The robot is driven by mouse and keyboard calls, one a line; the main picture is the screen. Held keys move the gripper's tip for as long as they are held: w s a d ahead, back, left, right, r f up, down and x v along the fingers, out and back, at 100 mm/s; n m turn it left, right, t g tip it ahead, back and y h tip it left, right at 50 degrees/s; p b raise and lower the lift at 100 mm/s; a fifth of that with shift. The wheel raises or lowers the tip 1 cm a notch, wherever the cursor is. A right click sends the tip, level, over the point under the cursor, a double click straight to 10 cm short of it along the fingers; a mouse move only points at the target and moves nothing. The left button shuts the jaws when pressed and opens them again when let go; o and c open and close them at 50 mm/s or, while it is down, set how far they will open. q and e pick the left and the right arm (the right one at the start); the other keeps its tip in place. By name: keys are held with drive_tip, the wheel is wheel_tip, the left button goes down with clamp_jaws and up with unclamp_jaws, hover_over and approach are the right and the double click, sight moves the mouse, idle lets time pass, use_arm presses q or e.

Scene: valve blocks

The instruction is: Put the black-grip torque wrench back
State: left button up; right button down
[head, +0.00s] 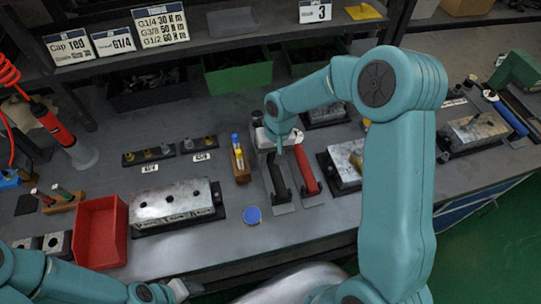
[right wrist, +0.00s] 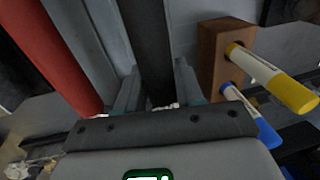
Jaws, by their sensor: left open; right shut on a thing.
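The black-grip torque wrench (head: 277,182) is at mid-bench, over a grey holder plate (head: 284,209). My right gripper (head: 281,143) is shut on it near its far end. In the right wrist view its dark bar (right wrist: 148,38) runs between the two fingers (right wrist: 158,95). I cannot tell whether the wrench rests on the holder or hangs just above it. A red-grip torque wrench (head: 305,170) lies beside it on the right, also seen in the right wrist view (right wrist: 45,50). My left gripper (head: 184,289) is open and empty at the bench's front edge.
A wooden block (head: 239,164) with yellow and blue markers stands close left of the wrench. Metal valve blocks (head: 172,206) (head: 346,160) stand on both sides. A red bin (head: 100,231) is at left.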

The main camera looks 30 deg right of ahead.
drive_tip(key=shift+f, duration=0.1)
drive_tip(key=shift+w+f, duration=0.15)
drive_tip(key=shift+f, duration=0.15)
drive_tip(key=shift+f+b, duration=0.15)
drive_tip(key=shift+b, duration=0.3)
drive_tip(key=c, duration=0.6)
unclamp_jaws()
drive_tip(key=shift+c, duration=0.2)
